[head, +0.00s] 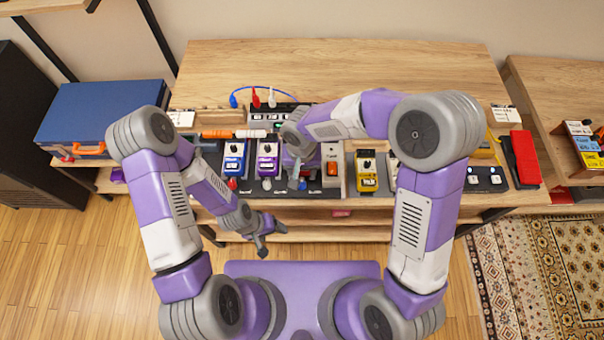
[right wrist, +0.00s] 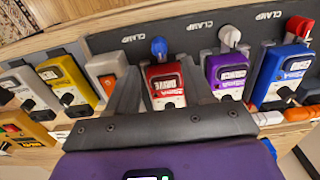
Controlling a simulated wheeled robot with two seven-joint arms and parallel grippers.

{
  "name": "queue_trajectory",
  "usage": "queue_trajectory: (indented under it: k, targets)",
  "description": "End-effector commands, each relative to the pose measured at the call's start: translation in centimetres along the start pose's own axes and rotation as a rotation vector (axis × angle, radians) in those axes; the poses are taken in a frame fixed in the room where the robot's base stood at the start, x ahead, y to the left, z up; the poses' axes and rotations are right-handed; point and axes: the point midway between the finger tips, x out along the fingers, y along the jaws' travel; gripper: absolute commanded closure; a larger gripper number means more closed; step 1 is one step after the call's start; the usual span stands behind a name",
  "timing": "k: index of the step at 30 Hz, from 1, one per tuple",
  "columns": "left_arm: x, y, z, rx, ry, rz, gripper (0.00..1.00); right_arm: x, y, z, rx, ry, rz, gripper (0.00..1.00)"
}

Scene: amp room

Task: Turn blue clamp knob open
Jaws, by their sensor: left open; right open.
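The blue clamp knob (right wrist: 158,46) stands on the dark clamp strip just beyond the end of the red DRIVE pedal (right wrist: 165,83) in the right wrist view. My right gripper (right wrist: 160,68) is open, with its two fingers on either side of the red pedal and pointing toward the blue knob. The knob appears between and beyond the fingertips, not gripped. In the head view my right gripper (head: 298,170) hangs over the pedal row, and my arm hides most of the red pedal. My left gripper (head: 262,245) is open and empty in front of the bench.
A white clamp knob (right wrist: 230,37) and a red clamp knob (right wrist: 298,28) stand along the same strip. A purple pedal (head: 268,158), a blue pedal (head: 234,158) and a yellow pedal (head: 367,172) flank the spot. The bench's back (head: 340,65) is clear.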

Motion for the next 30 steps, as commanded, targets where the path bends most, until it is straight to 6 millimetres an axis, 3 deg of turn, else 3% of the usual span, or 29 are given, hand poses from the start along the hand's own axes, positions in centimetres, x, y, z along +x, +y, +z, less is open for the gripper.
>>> queue_trajectory:
  k: [3, 9, 22, 30]
  targets:
    - [0.4, -0.2, 0.0, 0.0, -0.001, 0.0, 0.29, 2.3, 0.1, 0.2, -0.002, -0.006, 0.002, 0.48]
    - [0.8, -0.3, 0.0, 0.0, 0.0, 0.0, 0.29, 5.2, 0.1, 0.1, 0.001, -0.006, 0.0, 0.48]
    - [0.9, -0.3, 0.0, 0.0, 0.0, 0.0, 0.29, 6.3, 0.1, 0.1, 0.001, -0.004, -0.002, 0.48]
    - [0.9, -0.3, -0.1, 0.0, 0.0, 0.0, 0.29, 6.2, 0.1, 0.1, 0.0, -0.004, -0.002, 0.9]
